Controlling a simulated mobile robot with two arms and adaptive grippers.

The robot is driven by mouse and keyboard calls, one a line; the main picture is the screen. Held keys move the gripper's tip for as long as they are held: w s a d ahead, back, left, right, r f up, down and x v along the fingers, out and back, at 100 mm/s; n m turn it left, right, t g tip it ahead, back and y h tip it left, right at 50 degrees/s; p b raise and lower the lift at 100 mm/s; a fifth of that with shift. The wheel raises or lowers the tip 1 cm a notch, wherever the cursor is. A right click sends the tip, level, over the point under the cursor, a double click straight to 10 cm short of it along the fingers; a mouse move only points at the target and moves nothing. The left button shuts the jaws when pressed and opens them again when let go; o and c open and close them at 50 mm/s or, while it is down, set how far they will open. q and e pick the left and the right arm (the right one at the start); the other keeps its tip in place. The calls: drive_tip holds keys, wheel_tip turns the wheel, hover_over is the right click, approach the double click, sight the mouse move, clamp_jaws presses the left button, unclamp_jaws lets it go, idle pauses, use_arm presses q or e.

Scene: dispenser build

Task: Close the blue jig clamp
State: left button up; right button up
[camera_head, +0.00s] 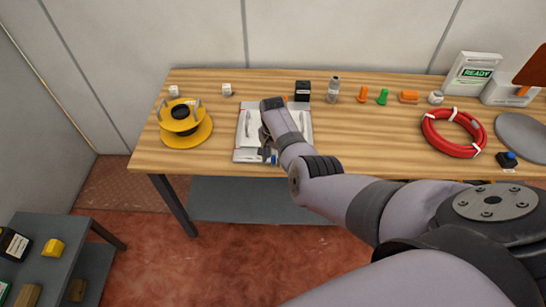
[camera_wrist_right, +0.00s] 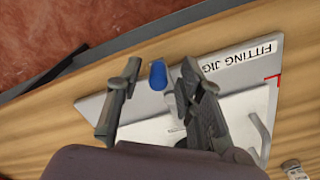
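The blue jig clamp (camera_wrist_right: 157,75) shows in the wrist view as a rounded blue piece at the near edge of the fitting jig (camera_wrist_right: 245,105). In the head view a small bit of blue clamp (camera_head: 274,159) shows at the front edge of the grey-white jig plate (camera_head: 243,155). My right gripper (camera_wrist_right: 159,82) is open, with one finger on each side of the clamp. There seems to be a gap on both sides; contact cannot be told. In the head view my right gripper (camera_head: 268,142) is over the jig and hides its middle. My left gripper is not in view.
A yellow spool (camera_head: 185,135) stands left of the jig. A black box (camera_head: 302,90), a clear bottle (camera_head: 333,90) and orange and green (camera_head: 382,97) pieces stand behind. A red hose coil (camera_head: 440,142) lies to the right. The table front left of the jig is clear.

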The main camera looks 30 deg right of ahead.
drive_tip(key=shift+r, duration=0.15)
wheel_tip(320, 180, up, 12)
idle(0.6)
idle(0.3)
